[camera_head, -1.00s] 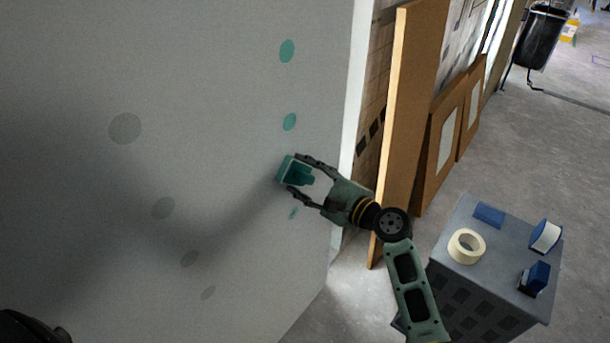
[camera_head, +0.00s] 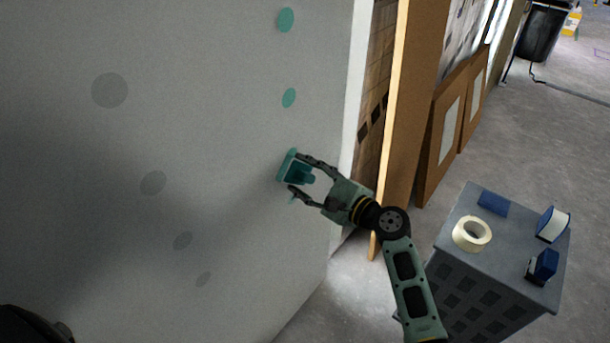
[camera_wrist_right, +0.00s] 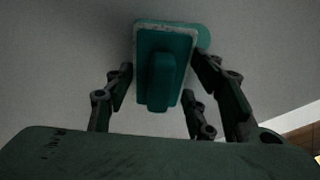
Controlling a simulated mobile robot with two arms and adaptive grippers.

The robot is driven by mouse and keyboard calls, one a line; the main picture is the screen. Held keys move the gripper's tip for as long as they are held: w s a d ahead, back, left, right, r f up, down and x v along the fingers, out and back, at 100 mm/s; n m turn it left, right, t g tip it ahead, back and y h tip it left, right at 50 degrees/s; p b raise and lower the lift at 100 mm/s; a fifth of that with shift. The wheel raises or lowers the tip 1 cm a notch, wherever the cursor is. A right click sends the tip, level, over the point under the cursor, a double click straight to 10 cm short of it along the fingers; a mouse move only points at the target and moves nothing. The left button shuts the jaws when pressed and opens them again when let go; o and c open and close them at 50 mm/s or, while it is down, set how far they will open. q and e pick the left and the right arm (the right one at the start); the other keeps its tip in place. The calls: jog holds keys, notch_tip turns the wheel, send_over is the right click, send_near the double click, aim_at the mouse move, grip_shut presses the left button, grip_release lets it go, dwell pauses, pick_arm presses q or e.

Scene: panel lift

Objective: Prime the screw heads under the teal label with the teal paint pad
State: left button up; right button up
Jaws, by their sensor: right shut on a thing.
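Two teal spots (camera_head: 288,97) show on the panel above the pad. More teal shows at the pad's top edge, and the right wrist view shows a rounded teal patch (camera_wrist_right: 204,38) behind the pad (camera_wrist_right: 163,75). Several grey round spots (camera_head: 110,90) run down the panel to the left. No teal label is in view. My left gripper is not in view.
A grey crate-like stand (camera_head: 460,225) at the lower right holds a cream tape roll (camera_head: 472,233) and blue items (camera_head: 546,264). Brown boards (camera_head: 410,90) lean beyond the panel's white edge (camera_head: 354,100). Open concrete floor lies at the right.

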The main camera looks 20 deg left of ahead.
pick_arm(q)
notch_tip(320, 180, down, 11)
jog(key=b, duration=1)
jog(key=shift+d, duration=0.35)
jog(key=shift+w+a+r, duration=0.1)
dwell(0.3)
